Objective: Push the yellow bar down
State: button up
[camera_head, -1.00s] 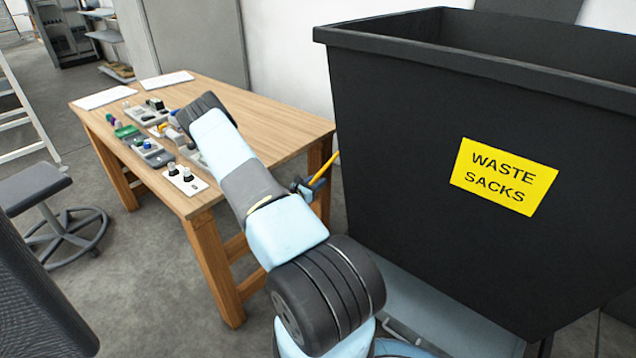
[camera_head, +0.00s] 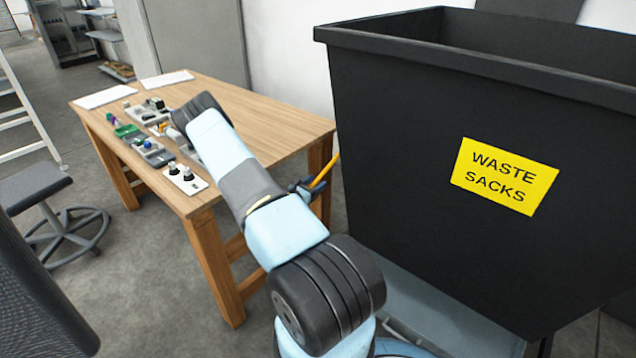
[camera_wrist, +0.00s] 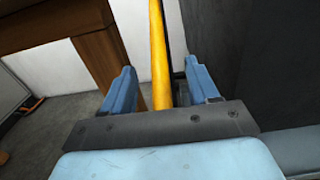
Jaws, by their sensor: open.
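The yellow bar (camera_head: 325,170) shows in the head view as a short slanted piece between the wooden table and the black bin. In the wrist view the bar (camera_wrist: 158,50) runs upright down the middle, between the two blue fingers. My gripper (camera_wrist: 160,80) is open, with one finger on each side of the bar and a visible gap to each. In the head view my gripper (camera_head: 306,187) sits at the bar's lower visible end, partly behind my arm. The bar's lower part is hidden behind the gripper body. I cannot tell whether the gripper body touches the bar.
A large black bin (camera_head: 410,130) with a yellow waste sacks label stands close on the right. The wooden table (camera_head: 270,115) stands on the left, with switches and small devices on it. A stool (camera_head: 35,187) and a ladder (camera_head: 22,115) are at the far left.

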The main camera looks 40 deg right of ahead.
jog(key=a, duration=1.1)
jog(key=shift+s+a, duration=0.25)
jog(key=shift+s, duration=0.2)
